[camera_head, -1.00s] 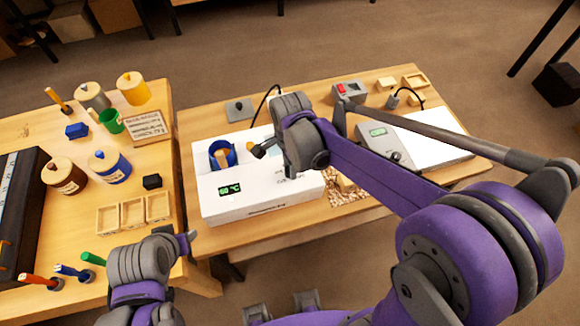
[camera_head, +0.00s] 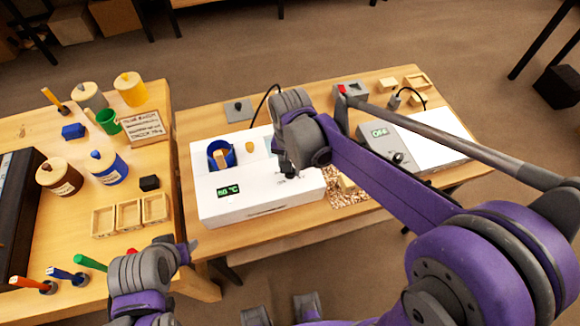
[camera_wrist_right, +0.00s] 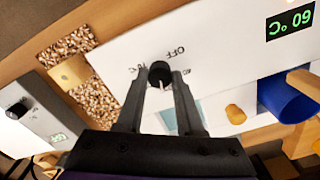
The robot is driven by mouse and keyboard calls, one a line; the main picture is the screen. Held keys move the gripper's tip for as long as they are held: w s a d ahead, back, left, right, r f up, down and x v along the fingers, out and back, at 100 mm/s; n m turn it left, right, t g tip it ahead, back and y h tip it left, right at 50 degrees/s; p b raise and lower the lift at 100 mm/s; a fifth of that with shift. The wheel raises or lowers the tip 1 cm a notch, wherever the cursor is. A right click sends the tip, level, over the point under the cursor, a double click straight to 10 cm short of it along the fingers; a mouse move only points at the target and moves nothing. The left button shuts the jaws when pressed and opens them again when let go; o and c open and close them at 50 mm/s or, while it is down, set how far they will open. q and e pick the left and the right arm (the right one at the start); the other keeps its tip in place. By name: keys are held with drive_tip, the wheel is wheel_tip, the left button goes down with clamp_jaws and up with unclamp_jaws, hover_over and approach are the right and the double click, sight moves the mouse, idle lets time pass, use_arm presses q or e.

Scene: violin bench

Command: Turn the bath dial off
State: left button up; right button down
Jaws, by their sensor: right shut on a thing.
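The bath is a white box (camera_head: 262,198) with a lit green display (camera_head: 228,190) in the head view. Its dial is a small black knob (camera_wrist_right: 160,71) with a white pointer mark, on the white top in the right wrist view. The printed OFF label (camera_wrist_right: 176,51) is just beside the knob, and the pointer is turned away from it. My right gripper (camera_wrist_right: 158,92) is shut on the dial, one finger on each side. In the head view my right gripper (camera_head: 288,172) mostly hides the dial. My left gripper (camera_head: 190,248) is at the lower left, away from the bath; its jaw opening is unclear.
A blue pot (camera_head: 222,156) and an orange knob (camera_head: 250,146) are on the bath's left part. A grey device (camera_head: 385,140) with its own display and dial stands to the right, past wood chips (camera_head: 345,192). Jars and pens fill the left table.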

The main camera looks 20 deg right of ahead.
drive_tip(key=n, duration=0.3)
drive_tip(key=shift+n, duration=0.4)
drive_tip(key=n, duration=0.3)
drive_tip(key=shift+n+b, duration=0.3)
drive_tip(key=shift+b, duration=0.1)
drive_tip(key=n, duration=0.6)
drive_tip(key=n+b, duration=0.1)
drive_tip(key=n, duration=0.5)
drive_tip(key=shift+n, duration=0.3)
drive_tip(key=n, duration=0.6)
drive_tip(key=shift+n, duration=0.4)
drive_tip(key=c, duration=0.5)
unclamp_jaws()
drive_tip(key=shift+c, duration=0.2)
